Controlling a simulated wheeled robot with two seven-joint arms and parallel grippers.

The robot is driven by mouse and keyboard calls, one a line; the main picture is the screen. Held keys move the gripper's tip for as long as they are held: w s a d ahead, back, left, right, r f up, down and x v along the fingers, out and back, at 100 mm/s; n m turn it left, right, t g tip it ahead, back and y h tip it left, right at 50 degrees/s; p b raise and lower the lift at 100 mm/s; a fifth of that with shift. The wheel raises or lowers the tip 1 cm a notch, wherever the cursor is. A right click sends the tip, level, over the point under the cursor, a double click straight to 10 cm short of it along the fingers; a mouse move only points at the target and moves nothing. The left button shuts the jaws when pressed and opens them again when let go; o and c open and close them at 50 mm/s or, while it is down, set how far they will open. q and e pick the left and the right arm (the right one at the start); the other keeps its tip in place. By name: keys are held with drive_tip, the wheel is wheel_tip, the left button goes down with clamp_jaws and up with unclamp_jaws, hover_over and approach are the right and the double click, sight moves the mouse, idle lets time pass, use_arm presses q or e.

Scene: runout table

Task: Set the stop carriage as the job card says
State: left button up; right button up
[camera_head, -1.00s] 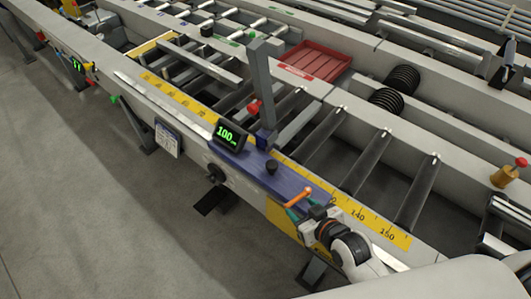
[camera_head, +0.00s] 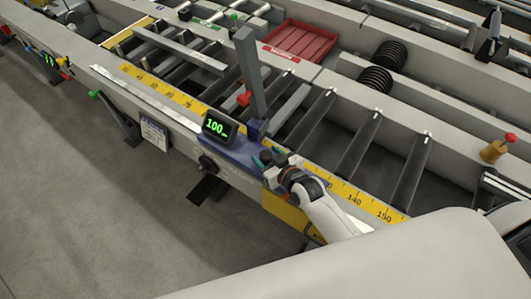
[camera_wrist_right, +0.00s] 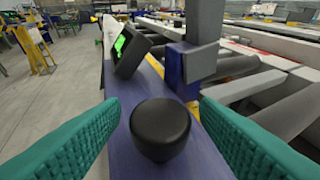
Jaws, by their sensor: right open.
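The blue stop carriage (camera_head: 237,152) sits on the near rail beside the yellow scale (camera_head: 355,200). Its tilted display (camera_head: 217,126) reads 100 in green. My right gripper (camera_head: 266,156) is over the carriage. In the right wrist view its teal fingers (camera_wrist_right: 159,108) are open, on either side of the round black knob (camera_wrist_right: 160,132), with gaps. The left gripper is out of view.
Dark rollers (camera_head: 355,155) lie beyond the scale. A red tray (camera_head: 299,42) and black coils (camera_head: 376,78) stand farther back. A black round handle (camera_head: 206,164) sticks out of the rail's front. The floor at left is clear.

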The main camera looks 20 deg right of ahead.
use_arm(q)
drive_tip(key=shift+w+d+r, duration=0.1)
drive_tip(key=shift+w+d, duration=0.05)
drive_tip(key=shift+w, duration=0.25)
use_arm(e)
drive_tip(key=shift+w+a+f, duration=0.15)
drive_tip(key=shift+w, duration=0.35)
